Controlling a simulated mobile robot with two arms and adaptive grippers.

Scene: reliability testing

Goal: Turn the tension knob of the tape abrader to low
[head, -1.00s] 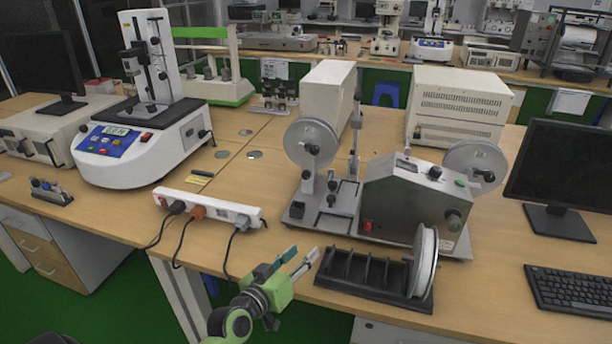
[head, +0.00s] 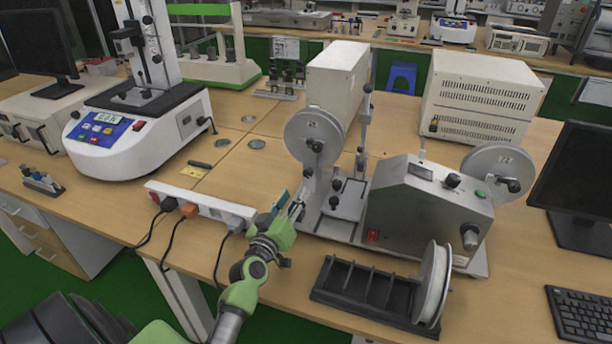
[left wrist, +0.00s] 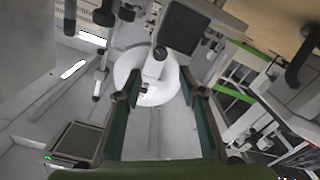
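The tape abrader (head: 415,218) stands on the bench, a grey metal box with a sloped front and two pale reels. A black knob (head: 453,180) is on its top panel and a silver knob (head: 470,237) low on its right front; I cannot read which is for tension. My left gripper (head: 290,207) is at the abrader's left end, below the left reel (head: 314,137), well left of both knobs. In the left wrist view its two green fingers (left wrist: 160,88) are apart with nothing gripped; a pale disc (left wrist: 147,92) shows beyond them. My right gripper is not in view.
A black slotted rack (head: 362,290) with an upright reel (head: 433,284) stands before the abrader. A white power strip (head: 197,203) with cables lies left of my gripper. A monitor (head: 578,185) and keyboard (head: 585,315) are at the right.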

